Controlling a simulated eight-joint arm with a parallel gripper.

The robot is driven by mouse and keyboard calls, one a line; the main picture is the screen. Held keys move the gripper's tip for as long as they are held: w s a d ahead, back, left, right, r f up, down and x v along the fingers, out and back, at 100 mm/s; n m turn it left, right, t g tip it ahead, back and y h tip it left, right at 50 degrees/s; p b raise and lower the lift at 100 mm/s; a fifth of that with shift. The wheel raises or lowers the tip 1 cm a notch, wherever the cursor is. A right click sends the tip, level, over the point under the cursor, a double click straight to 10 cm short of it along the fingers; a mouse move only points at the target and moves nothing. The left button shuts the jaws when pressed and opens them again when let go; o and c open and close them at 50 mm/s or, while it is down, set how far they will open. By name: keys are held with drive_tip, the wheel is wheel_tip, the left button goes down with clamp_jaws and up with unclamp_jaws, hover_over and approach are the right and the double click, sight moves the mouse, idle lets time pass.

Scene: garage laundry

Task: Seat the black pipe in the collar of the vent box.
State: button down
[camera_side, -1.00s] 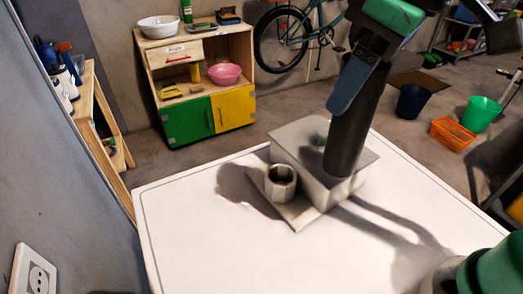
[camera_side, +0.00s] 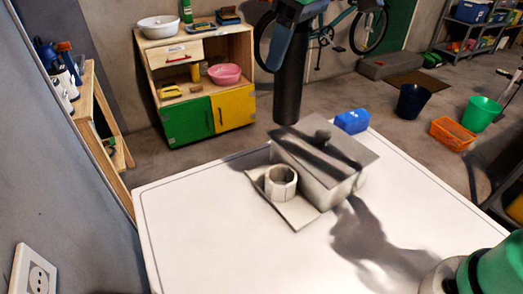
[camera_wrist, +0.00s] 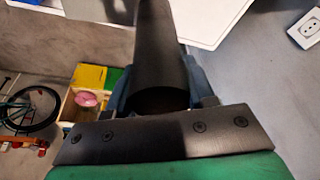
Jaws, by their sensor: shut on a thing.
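My gripper (camera_side: 296,30) is shut on the upper part of the black pipe (camera_side: 289,88), at the top of the side view. The pipe hangs nearly upright, and its lower end is in the air. In the picture that end appears above the back left of the grey vent box (camera_side: 325,188). The collar (camera_side: 281,183) is a short grey ring on a flat plate at the box's front left. The pipe is apart from it, and its opening looks empty. In the wrist view the pipe (camera_wrist: 155,50) runs away between the fingers of my gripper (camera_wrist: 160,100).
The vent box stands on a white table top (camera_side: 220,240) with clear room in front. A blue object (camera_side: 352,121) shows behind the box. A wooden cabinet (camera_side: 205,75) stands beyond the table, and a bicycle (camera_side: 340,30) leans at the wall.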

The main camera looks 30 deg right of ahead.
sight(298, 115)
wheel_tip(298, 115, down, 17)
drive_tip(key=shift+r, duration=0.15)
idle(0.5)
drive_tip(key=shift+c, duration=1.5)
unclamp_jaws()
drive_tip(key=v, duration=1.2)
drive_tip(key=s+d+f+m+t, duration=0.1)
drive_tip(key=d+f+m, duration=0.1)
drive_tip(key=d, duration=0.1)
drive_tip(key=s+d+f+m+t+h, duration=0.1)
drive_tip(key=s+d+f, duration=0.1)
drive_tip(key=d+f, duration=0.1)
drive_tip(key=s+d+f+m+t, duration=0.1)
drive_tip(key=d+f+m+t, duration=0.1)
drive_tip(key=d, duration=0.2)
drive_tip(key=shift+s+d+f+m+h, duration=0.2)
drive_tip(key=shift+d+m+h, duration=0.1)
drive_tip(key=shift+d, duration=0.1)
